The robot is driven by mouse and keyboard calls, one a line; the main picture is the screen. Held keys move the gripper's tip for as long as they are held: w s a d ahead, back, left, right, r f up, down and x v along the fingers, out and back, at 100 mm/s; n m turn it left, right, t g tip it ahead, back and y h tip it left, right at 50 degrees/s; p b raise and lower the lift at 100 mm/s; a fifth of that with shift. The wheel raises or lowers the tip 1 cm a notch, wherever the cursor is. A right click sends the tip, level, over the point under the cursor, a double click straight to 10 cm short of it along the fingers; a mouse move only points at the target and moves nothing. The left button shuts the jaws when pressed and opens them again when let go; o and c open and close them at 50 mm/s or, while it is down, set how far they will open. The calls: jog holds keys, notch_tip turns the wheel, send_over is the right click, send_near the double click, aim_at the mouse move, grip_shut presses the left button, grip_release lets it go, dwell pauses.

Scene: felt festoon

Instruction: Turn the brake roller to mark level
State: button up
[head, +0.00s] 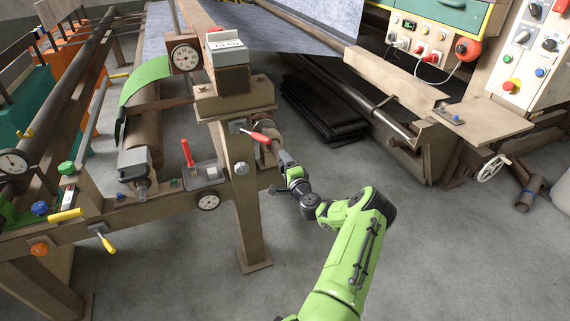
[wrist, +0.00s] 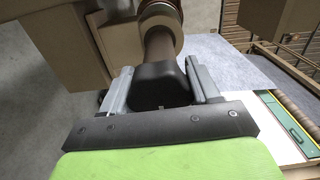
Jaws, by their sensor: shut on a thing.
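The brake roller (head: 265,124) is a short brown cylinder beside the post of the wooden frame, behind a red lever (head: 254,134). It also shows at the top of the wrist view (wrist: 160,45), with a reddish-brown rim. My gripper (head: 284,157) reaches it from the lower right. In the wrist view, its two grey fingers (wrist: 160,80) stand on either side of a dark, rounded block (wrist: 160,86) in line with the roller's shaft. My gripper is shut on this end of the roller. I cannot make out a level mark on the roller.
The frame's post (head: 245,195) stands close left of my gripper. Dark flat sheets (head: 320,110) lie on the floor behind.

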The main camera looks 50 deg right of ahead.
jog(key=shift+a+f+m, duration=0.1)
jog(key=shift+f+m, duration=0.05)
jog(key=shift+m, duration=0.15)
jog(key=o, duration=1)
jog(key=shift+o, duration=0.2)
jog(key=shift+s, duration=0.1)
jog(key=p+v, duration=0.2)
jog(key=v, duration=1.3)
jog(key=shift+s+a+p, duration=0.15)
jog(key=shift+s+p, duration=0.1)
jog(key=shift+p, duration=0.15)
